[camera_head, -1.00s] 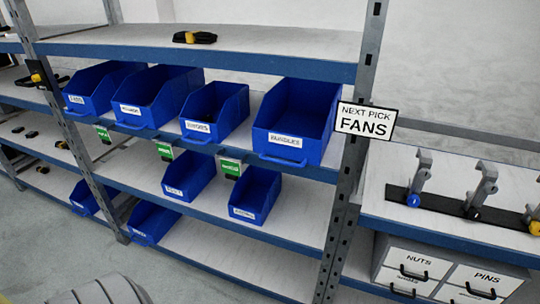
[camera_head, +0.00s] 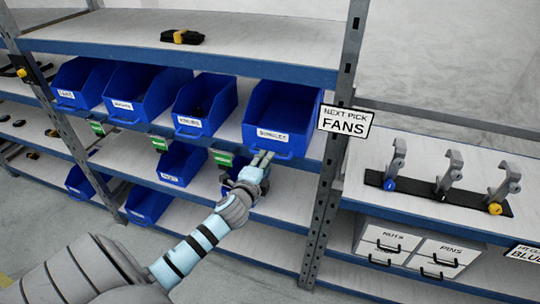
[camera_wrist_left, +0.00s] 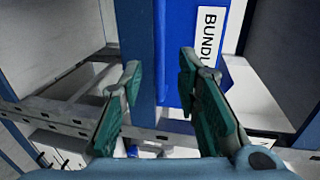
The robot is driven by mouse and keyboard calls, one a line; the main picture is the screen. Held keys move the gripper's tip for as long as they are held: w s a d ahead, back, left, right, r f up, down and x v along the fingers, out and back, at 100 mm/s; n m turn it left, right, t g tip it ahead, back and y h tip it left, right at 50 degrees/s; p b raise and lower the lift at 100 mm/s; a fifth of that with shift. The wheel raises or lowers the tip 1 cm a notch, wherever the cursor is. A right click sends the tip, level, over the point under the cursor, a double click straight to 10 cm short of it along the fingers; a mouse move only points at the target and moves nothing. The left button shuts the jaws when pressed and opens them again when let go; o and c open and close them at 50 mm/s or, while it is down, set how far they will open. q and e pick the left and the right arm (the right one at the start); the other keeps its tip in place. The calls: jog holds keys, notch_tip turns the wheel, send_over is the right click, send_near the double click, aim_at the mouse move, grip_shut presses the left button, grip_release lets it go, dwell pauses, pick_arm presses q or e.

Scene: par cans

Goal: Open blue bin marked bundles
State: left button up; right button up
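The blue bin marked BUNDLES (camera_head: 283,108) sits on the middle shelf at the right end of the row, its white label (camera_head: 272,135) facing front and a blue handle (camera_head: 270,151) below it. In the left wrist view, the bin's front (camera_wrist_left: 178,45) and part of its label show beyond the fingers. My left gripper (camera_head: 263,157) is just in front of and below the bin's handle. My right gripper is not in view.
Several other blue bins (camera_head: 205,106) stand to the left and on the lower shelf. A grey upright post (camera_head: 335,150) and a NEXT PICK FANS sign (camera_head: 345,121) are close on the right. Hooks (camera_head: 447,175) and drawers (camera_head: 410,248) are farther right.

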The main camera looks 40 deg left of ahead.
pick_arm(q)
jog(key=x, duration=0.5)
jog(key=shift+w+f, duration=0.1)
jog(key=shift+w, duration=0.05)
grip_shut()
